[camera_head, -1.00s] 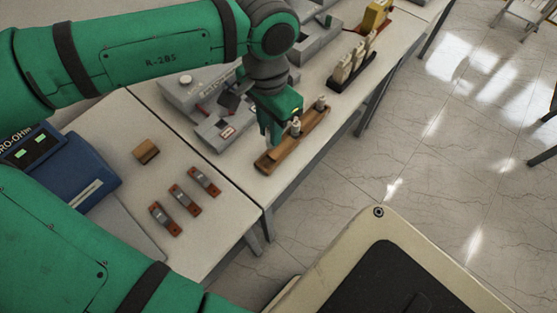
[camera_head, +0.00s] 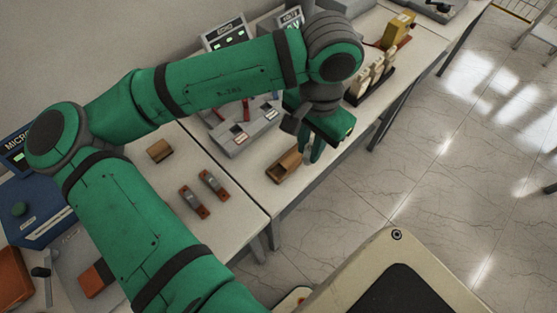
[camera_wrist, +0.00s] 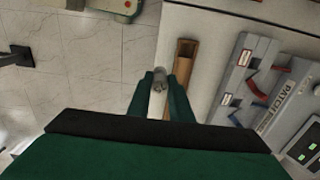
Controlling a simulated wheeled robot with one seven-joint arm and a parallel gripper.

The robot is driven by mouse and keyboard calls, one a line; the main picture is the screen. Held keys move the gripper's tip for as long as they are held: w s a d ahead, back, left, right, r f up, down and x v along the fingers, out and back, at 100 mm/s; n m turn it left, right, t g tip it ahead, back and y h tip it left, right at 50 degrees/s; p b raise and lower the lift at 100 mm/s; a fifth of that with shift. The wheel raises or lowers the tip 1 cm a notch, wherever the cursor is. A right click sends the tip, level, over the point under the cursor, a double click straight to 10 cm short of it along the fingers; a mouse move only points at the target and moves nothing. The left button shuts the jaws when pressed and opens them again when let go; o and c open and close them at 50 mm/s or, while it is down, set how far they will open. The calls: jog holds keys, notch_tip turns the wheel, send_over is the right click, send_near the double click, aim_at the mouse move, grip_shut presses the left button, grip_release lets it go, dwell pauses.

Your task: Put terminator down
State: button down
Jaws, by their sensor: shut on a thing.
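My gripper (camera_wrist: 164,88) is shut on the terminator (camera_wrist: 158,82), a small grey metal cylinder, in the wrist view. The terminator stands out beyond the fingertips, beside the wooden holder (camera_wrist: 186,55) and apart from it. In the head view my gripper (camera_head: 312,152) points down close to the right of the wooden holder (camera_head: 283,168), near the table's front edge. The terminator cannot be made out there. The arm and gripper hide the far part of the holder in the head view.
Grey patch panels (camera_head: 240,133) stand behind the holder. A dark rack with pale pieces (camera_head: 368,78) stands further right. Two reddish-brown blocks (camera_head: 191,198) and a brown block (camera_head: 160,150) lie on the left table. The tabletop left of the holder (camera_head: 236,182) is clear.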

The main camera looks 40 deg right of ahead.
jog(key=shift+w+a+f, duration=0.65)
jog(key=shift+w+f, duration=0.35)
jog(key=shift+f, duration=0.65)
jog(key=shift+w+a+f, duration=0.65)
jog(key=shift+w+f, duration=0.3)
jog(key=shift+f, duration=0.7)
jog(key=shift+w+a+f, duration=0.65)
jog(key=shift+w+f, duration=0.35)
jog(key=shift+f, duration=0.65)
jog(key=shift+f, duration=0.1)
jog(key=c, duration=1.6)
grip_release()
notch_tip(320, 180, up, 12)
jog(key=shift+r, duration=0.1)
